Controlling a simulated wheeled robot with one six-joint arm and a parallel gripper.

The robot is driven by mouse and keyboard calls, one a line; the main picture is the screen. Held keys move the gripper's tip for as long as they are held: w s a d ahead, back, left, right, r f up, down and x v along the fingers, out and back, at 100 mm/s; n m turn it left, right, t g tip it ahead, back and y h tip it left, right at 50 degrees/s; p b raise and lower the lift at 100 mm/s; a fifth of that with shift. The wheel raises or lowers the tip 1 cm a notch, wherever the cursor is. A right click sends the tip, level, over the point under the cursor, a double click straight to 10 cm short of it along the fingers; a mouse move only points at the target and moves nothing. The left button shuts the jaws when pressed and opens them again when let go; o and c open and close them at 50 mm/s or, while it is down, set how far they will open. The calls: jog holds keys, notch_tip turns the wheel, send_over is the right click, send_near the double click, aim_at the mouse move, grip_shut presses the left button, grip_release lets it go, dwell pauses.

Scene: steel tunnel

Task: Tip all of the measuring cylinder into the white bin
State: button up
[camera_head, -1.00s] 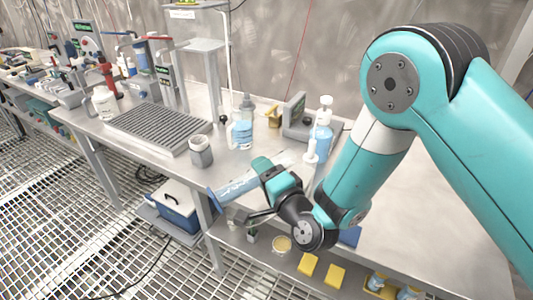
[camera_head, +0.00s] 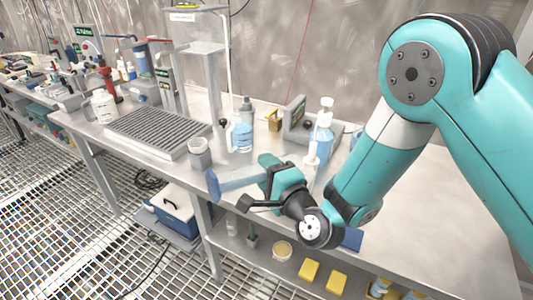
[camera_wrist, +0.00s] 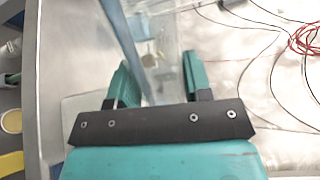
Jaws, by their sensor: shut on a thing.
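The measuring cylinder (camera_head: 238,179) is a clear, bluish tube with a wider blue end at the left. My gripper (camera_head: 270,174) is shut on it, holding it nearly level in the air by the bench's front edge. In the wrist view the clear cylinder (camera_wrist: 122,35) runs up between the two green fingers of my gripper (camera_wrist: 156,80). How much is inside it cannot be told. I cannot make out a white bin for certain in either view. A blue box with a white lid (camera_head: 177,205) stands low under the bench at the left.
A grey cup (camera_head: 200,153) stands on the bench left of the cylinder. Behind are a blue-labelled bottle (camera_head: 242,136) and a pump bottle (camera_head: 322,135). A ribbed tray (camera_head: 155,128) lies further left. Yellow blocks (camera_head: 310,270) sit on the lower shelf. The bench's right side is clear.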

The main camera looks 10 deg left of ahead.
jog(key=shift+w+r+m, duration=0.1)
jog(key=shift+r+m, duration=0.1)
jog(key=shift+m, duration=0.1)
dwell(1.5)
jog(key=shift+s+a+f+n, duration=0.15)
jog(key=shift+f+n, duration=0.2)
jog(key=shift+n, duration=0.35)
jog(key=shift+s+a+f+n, duration=0.1)
jog(key=shift+f+n, duration=0.2)
jog(key=shift+n, duration=0.4)
jog(key=shift+p, duration=0.35)
jog(key=n, duration=0.1)
jog(key=n+p, duration=0.1)
jog(key=shift+r+n, duration=0.3)
jog(key=shift+n, duration=0.1)
jog(key=shift+f+n+p, duration=0.15)
jog(key=shift+n+p, duration=0.45)
jog(key=shift+n, duration=0.6)
